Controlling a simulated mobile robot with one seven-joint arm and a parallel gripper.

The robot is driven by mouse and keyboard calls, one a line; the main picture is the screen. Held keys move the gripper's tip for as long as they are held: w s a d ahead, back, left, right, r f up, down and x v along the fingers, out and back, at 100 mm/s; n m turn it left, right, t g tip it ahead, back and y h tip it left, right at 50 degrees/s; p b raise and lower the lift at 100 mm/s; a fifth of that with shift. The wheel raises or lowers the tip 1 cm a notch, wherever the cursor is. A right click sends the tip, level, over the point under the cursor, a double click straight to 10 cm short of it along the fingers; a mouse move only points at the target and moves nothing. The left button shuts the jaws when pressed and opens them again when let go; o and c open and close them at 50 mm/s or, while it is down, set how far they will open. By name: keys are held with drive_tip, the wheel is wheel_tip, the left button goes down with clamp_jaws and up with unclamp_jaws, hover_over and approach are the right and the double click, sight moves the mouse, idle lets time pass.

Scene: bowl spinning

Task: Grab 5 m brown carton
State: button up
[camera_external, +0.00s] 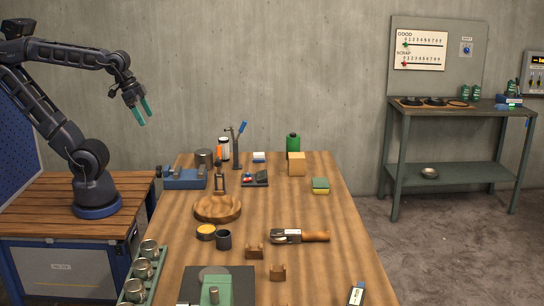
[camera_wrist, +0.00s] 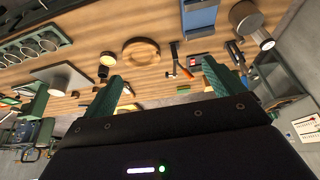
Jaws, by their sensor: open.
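A small tan-brown box (camera_external: 296,164), which looks like the carton, stands upright at the far end of the wooden workbench (camera_external: 335,215), in front of a dark green bottle. Any print on it is too small to read. My gripper (camera_external: 143,112) has teal fingers and hangs in the air at the left, above and well away from the bench objects. In the wrist view my gripper (camera_wrist: 165,82) shows its fingers spread wide with nothing between them. I cannot make out the box for certain in the wrist view.
The green bottle (camera_external: 293,146), a yellow-green sponge (camera_external: 320,186) and a black tool stand (camera_external: 255,179) are near the box. A blue vise (camera_external: 185,179), a round wooden dish (camera_external: 217,208) and a wooden-handled tool (camera_external: 298,236) lie nearer. The bench's right side is mostly clear.

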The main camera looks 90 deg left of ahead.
drive_tip(key=shift+c, duration=0.4)
drive_tip(key=w+a+r+m+g, duration=0.1)
drive_tip(key=w+r+m, duration=0.1)
drive_tip(key=w, duration=0.6)
drive_tip(key=w+a+r+m, duration=0.2)
drive_tip(key=w+r+m, duration=0.1)
drive_tip(key=w, duration=0.5)
drive_tip(key=m+g, duration=0.4)
drive_tip(key=m, duration=0.9)
hover_over(296, 166)
drive_tip(key=a, duration=0.3)
drive_tip(key=f, duration=2.5)
drive_tip(key=shift+a+f, duration=0.1)
drive_tip(key=shift+a, duration=0.1)
drive_tip(key=shift+w+f, duration=0.15)
drive_tip(key=shift+f, duration=2.6)
drive_tip(key=shift+w+f, duration=0.1)
drive_tip(key=shift+f, duration=2.65)
drive_tip(key=c, duration=1.2)
